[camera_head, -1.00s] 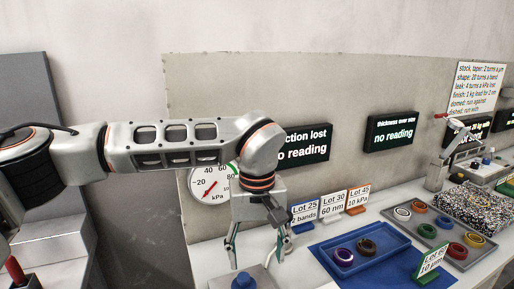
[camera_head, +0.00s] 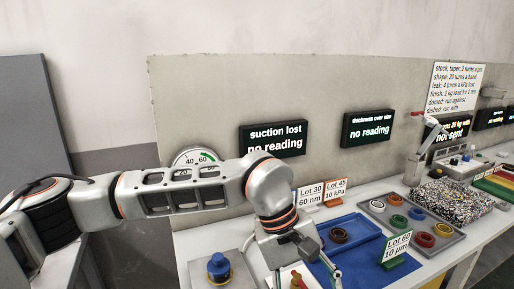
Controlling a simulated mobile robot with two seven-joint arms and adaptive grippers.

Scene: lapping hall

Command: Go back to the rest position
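My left arm comes in from the left and reaches across the front of the bench. My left gripper (camera_head: 305,277) points down at the bottom edge of the picture, near the left end of the blue tray (camera_head: 372,227). Its fingers are partly cut off by the frame edge, and I cannot see whether anything is between them. My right gripper is not in the picture.
A blue-knobbed fixture (camera_head: 218,268) stands left of my gripper. The tray holds a brown ring (camera_head: 339,235). A grey tray (camera_head: 455,243) of coloured rings and a Lot 60 card (camera_head: 397,249) are to the right. A gauge (camera_head: 195,158) and dark displays (camera_head: 273,139) are behind.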

